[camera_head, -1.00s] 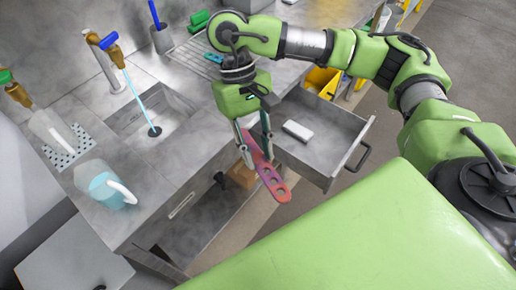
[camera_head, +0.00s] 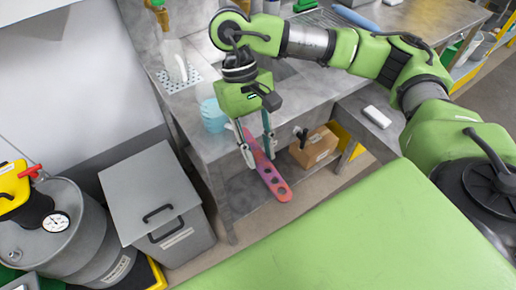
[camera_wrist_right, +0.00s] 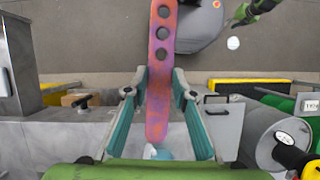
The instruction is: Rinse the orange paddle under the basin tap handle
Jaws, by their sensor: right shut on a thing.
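The orange paddle (camera_head: 273,178) is a long strip with round holes at its lower end and purple-pink smears over its orange. My right gripper (camera_head: 258,154) is shut on it and holds it tilted in the air, in front of the counter. In the right wrist view, the paddle (camera_wrist_right: 161,55) runs between the two teal fingers of the gripper (camera_wrist_right: 159,94). The basin is mostly hidden behind my right arm in the head view, and the blue-handled tap is not visible there. My left gripper is not in view.
A jug (camera_head: 174,60) stands on a perforated plate, and a light-blue jug (camera_head: 212,115) stands near the counter edge. A grey lidded bin (camera_head: 155,185) and a drum (camera_head: 75,235) stand at left. A cardboard box (camera_head: 315,147) sits below.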

